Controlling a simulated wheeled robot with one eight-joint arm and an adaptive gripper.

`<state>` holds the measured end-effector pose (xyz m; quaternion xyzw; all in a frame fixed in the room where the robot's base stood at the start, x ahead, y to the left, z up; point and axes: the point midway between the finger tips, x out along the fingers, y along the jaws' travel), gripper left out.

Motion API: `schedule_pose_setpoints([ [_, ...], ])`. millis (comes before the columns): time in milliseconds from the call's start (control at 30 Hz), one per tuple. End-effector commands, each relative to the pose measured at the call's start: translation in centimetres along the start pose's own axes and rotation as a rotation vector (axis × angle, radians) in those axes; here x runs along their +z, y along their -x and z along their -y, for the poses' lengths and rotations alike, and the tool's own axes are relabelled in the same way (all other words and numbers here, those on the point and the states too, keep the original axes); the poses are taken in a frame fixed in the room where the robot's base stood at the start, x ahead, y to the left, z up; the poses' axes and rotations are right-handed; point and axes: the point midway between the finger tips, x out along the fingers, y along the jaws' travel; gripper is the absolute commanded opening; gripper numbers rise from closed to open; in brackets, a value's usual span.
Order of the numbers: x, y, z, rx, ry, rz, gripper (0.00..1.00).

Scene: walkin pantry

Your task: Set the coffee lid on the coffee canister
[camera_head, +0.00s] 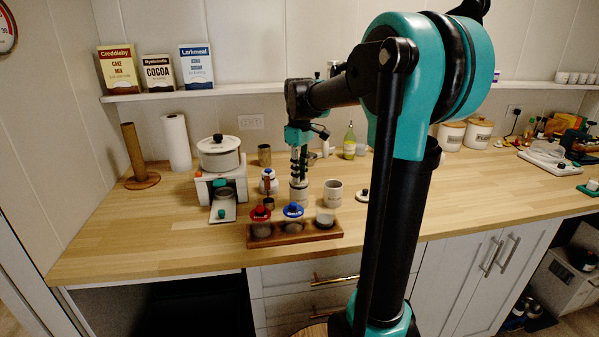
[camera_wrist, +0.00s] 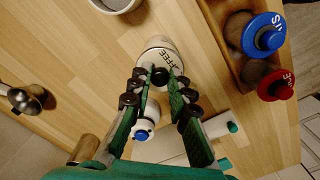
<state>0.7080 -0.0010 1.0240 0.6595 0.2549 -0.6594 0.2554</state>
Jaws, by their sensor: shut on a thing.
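The coffee canister (camera_head: 299,195) stands upright on the wooden counter. My gripper (camera_head: 299,176) points down directly over the canister. In the wrist view my gripper (camera_wrist: 161,78) is shut on the dark knob of the coffee lid (camera_wrist: 160,76).
An open canister (camera_head: 333,194) stands just right, with a black-knobbed lid (camera_head: 363,195) beyond it. A wooden rack (camera_head: 293,235) with blue- and red-lidded jars is in front. Front-left counter is clear.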

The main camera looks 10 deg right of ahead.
Motion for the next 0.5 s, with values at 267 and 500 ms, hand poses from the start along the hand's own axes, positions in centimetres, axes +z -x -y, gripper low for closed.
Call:
schedule_pose_setpoints([
  [267,-0.01,-0.39,-0.01,0.0,0.0,0.0,0.0],
  [500,-0.01,-0.51,0.0,0.0,0.0,0.0,0.32],
])
